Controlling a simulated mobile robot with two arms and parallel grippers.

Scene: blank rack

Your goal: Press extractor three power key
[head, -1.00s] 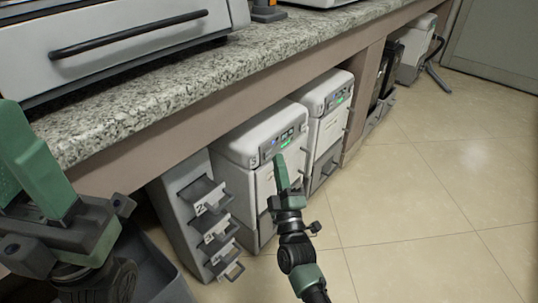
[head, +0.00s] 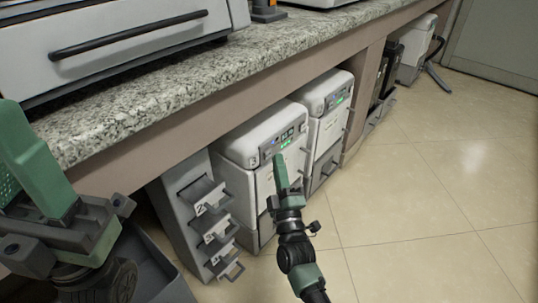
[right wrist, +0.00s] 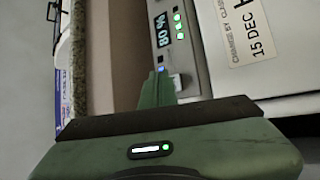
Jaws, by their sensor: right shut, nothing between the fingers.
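Extractor three (head: 262,143) is a white box-shaped unit under the counter, with a "3" on its grey front panel and small lit lights. My right gripper (head: 279,157) is shut and empty, its tips right at this panel in the head view. In the right wrist view the gripper (right wrist: 160,76) points at the panel (right wrist: 190,60), beside a small blue light. An "80 %" display and green lights show above the tips. The tips hide part of the panel, and I cannot tell whether they touch a key. My left gripper (head: 40,165) is at the left edge; its opening is unclear.
A second similar white unit (head: 326,95) stands just beyond. A grey rack with handled trays (head: 208,205) stands to the left. The granite counter (head: 190,80) overhangs the units. The tiled floor (head: 430,190) at right is clear.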

